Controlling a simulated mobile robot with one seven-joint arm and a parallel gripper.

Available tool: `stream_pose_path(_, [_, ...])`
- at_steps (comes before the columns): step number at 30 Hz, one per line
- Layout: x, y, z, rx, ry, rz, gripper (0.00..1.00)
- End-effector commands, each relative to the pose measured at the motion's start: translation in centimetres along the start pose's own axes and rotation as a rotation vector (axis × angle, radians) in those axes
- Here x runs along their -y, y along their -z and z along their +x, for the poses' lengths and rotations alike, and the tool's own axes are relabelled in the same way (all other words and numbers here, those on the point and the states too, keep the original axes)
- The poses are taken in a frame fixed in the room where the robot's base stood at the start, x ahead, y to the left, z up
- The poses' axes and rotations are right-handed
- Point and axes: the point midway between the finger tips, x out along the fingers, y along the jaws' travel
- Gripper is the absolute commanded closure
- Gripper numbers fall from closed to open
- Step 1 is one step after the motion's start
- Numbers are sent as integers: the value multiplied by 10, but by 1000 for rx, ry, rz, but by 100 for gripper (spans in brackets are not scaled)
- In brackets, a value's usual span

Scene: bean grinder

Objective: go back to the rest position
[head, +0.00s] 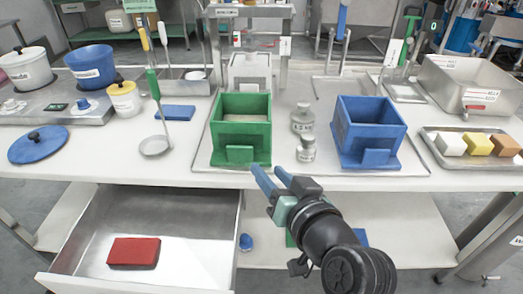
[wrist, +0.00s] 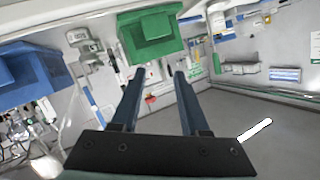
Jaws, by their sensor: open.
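My gripper (head: 272,177) is open and empty. In the head view it hangs in front of the table's front edge, just below the green box, with its blue fingers pointing up and left. In the wrist view the two fingers of my gripper (wrist: 158,72) are spread apart with nothing between them. The green box (head: 240,129) stands on the tray ahead of the fingers and also shows in the wrist view (wrist: 150,35). The gripper looks apart from the box.
A blue box (head: 368,132) and metal weights (head: 305,148) stand on the tray. An open drawer (head: 195,235) holding a red block (head: 134,252) juts out left of my arm. A ladle (head: 154,146), blue lid (head: 38,145) and a tray of colored blocks (head: 478,165) lie on the table (head: 110,165).

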Motion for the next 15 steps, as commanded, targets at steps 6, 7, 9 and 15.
stream_pose_path(6, [66,148,-44,-495,-121,-263,55])
stream_pose_path(7, [76,164,-56,-563,-131,-289,55])
stream_pose_path(9, [103,197,-87,-720,-148,-345,55])
stream_pose_path(15, [176,252,-197,-1150,-169,-461,55])
